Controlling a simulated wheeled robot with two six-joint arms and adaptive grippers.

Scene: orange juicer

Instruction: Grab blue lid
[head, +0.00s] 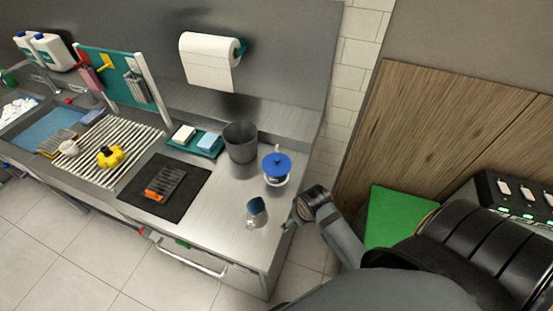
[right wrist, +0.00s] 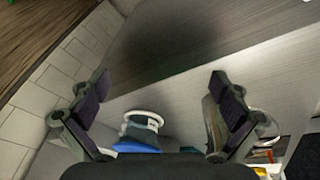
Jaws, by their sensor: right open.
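The blue lid (head: 277,163) sits on a white container (head: 275,181) near the right end of the steel counter. It also shows in the right wrist view as a blue edge (right wrist: 145,147) low in the middle, partly hidden by the gripper body. My right gripper (head: 293,213) is at the counter's right edge, nearer the front than the lid and apart from it. In the right wrist view its two fingers (right wrist: 164,97) are spread wide with nothing between their tips. My left gripper is not in view.
A dark grey bin (head: 240,142) stands just left of the lid. Wall panels rise at right.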

